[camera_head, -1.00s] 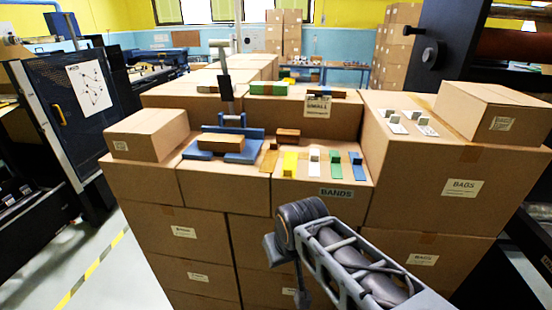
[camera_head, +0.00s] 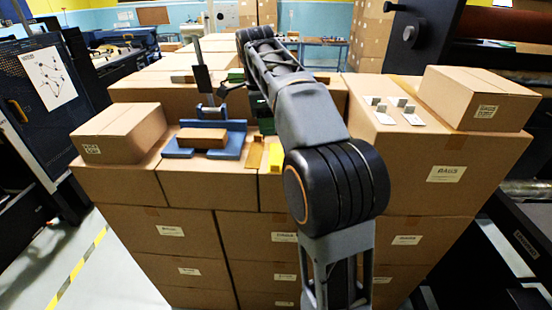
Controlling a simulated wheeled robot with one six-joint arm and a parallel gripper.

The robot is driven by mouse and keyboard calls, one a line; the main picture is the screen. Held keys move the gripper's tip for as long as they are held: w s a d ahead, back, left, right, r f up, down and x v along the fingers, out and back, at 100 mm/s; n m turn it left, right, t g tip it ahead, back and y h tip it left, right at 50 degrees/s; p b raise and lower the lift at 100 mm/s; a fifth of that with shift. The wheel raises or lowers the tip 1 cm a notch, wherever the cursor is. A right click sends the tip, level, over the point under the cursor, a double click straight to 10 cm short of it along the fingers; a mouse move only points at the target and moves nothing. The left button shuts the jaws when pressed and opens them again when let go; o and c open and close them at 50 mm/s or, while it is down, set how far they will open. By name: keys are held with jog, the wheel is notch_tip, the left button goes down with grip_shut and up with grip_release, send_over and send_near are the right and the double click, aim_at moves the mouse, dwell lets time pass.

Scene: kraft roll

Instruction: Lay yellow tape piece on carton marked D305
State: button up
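The yellow tape piece (camera_head: 276,158) lies on the front carton top in the middle, just left of my arm's elbow, with its right side close to the arm in this view. My arm rises from the bottom and reaches away over the cartons. My gripper (camera_head: 233,88) is at the far end, apparently the small dark part beside the upright stand; its fingers are too small to make out. The yellow piece lies nearer, apart from it. Several cartons carry white labels, but I cannot read D305 on any.
A brown block (camera_head: 203,138) sits in a blue holder (camera_head: 237,142) left of the yellow piece. An upright stand (camera_head: 203,78) rises behind it. Closed boxes (camera_head: 120,133) stand at left and right (camera_head: 478,98). White tabbed plates (camera_head: 392,111) lie on the right carton.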

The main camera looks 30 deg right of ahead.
send_over(276, 171)
jog(key=a, duration=0.1)
notch_tip(276, 171, down, 7)
jog(key=shift+w+f+b, duration=0.1)
jog(key=shift+f+b, duration=0.05)
jog(key=shift+b, duration=0.15)
jog(key=shift+d+f+p, duration=0.15)
jog(key=shift+f+p, duration=0.05)
jog(key=shift+f, duration=1.2)
jog(key=shift+d+f+p, duration=0.15)
jog(key=shift+f, duration=1.2)
grip_shut()
